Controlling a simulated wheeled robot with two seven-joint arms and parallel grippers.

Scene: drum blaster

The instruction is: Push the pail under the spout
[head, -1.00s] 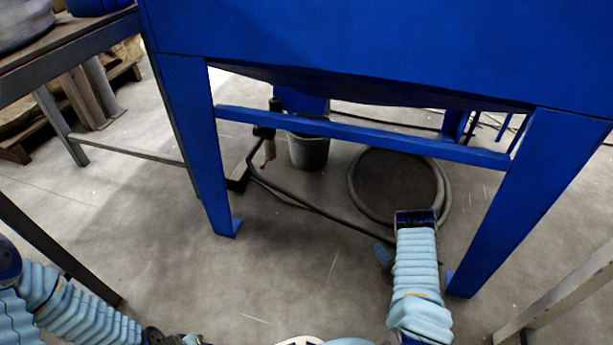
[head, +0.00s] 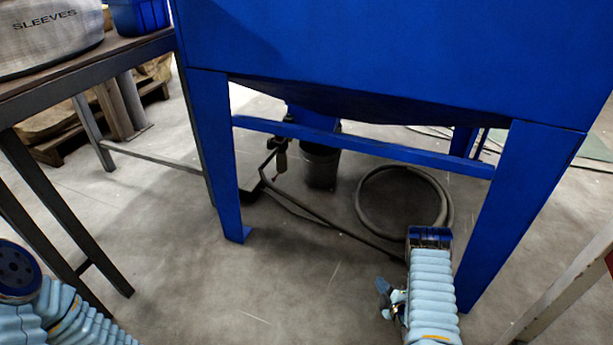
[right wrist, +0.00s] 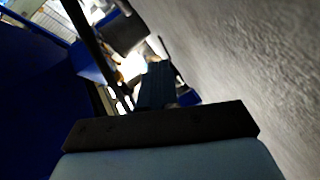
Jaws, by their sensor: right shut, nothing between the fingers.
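The dark grey pail (head: 321,167) stands upright on the floor under the blue blaster cabinet, its upper part partly hidden by the cross bar. The blue spout (head: 313,118) comes down from the hopper just above the pail's rim in the picture. I cannot tell how well they line up in depth. My right gripper (head: 382,286) is low in front of the cabinet, beside my right arm, well apart from the pail. Its fingers (right wrist: 157,85) are shut and empty in the right wrist view. My left gripper is out of view.
Blue legs (head: 228,190) and a cross bar (head: 375,150) frame the opening. A coiled hose (head: 447,205) lies right of the pail, and a dark hose crosses the floor in front. A workbench (head: 95,62) stands left. Clear floor lies before the cabinet.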

